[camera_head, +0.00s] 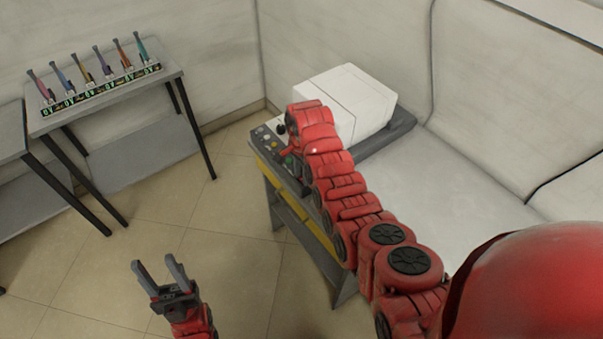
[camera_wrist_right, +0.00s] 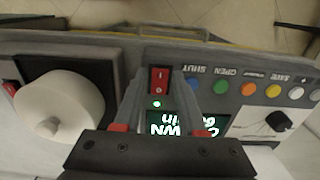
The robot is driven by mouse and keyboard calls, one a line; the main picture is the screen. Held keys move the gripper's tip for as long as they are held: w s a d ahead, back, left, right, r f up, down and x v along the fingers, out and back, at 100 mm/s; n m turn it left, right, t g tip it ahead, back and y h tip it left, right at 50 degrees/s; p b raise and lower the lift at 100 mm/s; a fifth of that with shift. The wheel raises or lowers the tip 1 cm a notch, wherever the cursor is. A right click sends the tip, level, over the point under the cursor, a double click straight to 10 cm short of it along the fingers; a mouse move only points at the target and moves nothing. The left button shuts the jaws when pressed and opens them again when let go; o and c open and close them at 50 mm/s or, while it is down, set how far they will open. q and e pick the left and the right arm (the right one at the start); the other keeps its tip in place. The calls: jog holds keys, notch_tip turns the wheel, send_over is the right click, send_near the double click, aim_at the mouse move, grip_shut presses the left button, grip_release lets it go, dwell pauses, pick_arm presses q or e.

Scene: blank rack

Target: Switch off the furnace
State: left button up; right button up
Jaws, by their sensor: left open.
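The furnace (camera_head: 355,90) is a white box on a dark grey base at the back, with a button panel (camera_head: 263,137) along its front. In the right wrist view a red rocker switch (camera_wrist_right: 158,80) sits on that panel. A small green light (camera_wrist_right: 157,104) is lit beside it, and a display with glowing, partly hidden text lies behind the fingers. My right gripper (camera_wrist_right: 159,75) is over the panel, its fingers apart on either side of the switch; contact cannot be told. My left gripper (camera_head: 158,272) is open and empty, low over the floor, away from the furnace.
In the right wrist view, coloured buttons (camera_wrist_right: 221,86), a black knob (camera_wrist_right: 279,121) and a white cylindrical part (camera_wrist_right: 60,108) flank the switch. A side table (camera_head: 110,97) at the left holds a rack of several coloured tools (camera_head: 85,75). The floor between (camera_head: 190,215) is free.

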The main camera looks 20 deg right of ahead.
jog(key=shift+w+f, duration=0.1)
jog(key=shift+f, duration=0.1)
jog(key=shift+c, duration=0.2)
grip_shut()
jog(key=shift+f+b, duration=0.15)
jog(key=shift+b, duration=0.25)
jog(key=y+b, duration=0.1)
jog(key=b, duration=0.3)
jog(key=shift+d+g+y, duration=0.3)
jog(key=shift+g+y, duration=0.1)
jog(key=shift+r+y+b, duration=0.2)
jog(key=shift+y+b, duration=0.3)
jog(key=shift+b, duration=0.05)
